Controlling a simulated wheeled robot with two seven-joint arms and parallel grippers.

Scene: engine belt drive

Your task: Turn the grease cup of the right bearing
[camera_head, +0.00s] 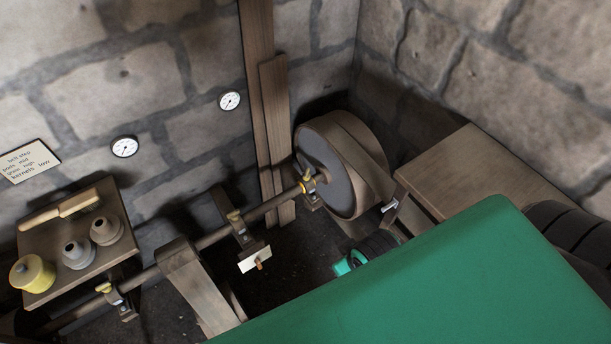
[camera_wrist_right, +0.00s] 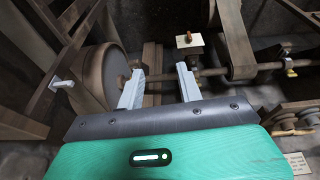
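The right bearing (camera_head: 313,199) holds the shaft close to the large wheel in the head view. Its small brass-yellow grease cup (camera_head: 308,186) sits on top. In the wrist view my right gripper (camera_wrist_right: 160,69) is open and empty, its two grey fingers well apart. They reach toward the shaft beside the wheel. The left finger in that picture overlaps the right bearing area, so the cup is not clear there. Whether a finger touches it I cannot tell. In the head view a big green part of mine fills the lower right; the fingers do not show. My left gripper is not in view.
The shaft (camera_head: 275,203) also runs through a middle bearing (camera_head: 238,221) and a left bearing (camera_head: 112,293). The big wheel (camera_head: 335,165) and a wooden bench (camera_head: 470,170) stand right. A shelf (camera_head: 60,230) holds pots and a brush.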

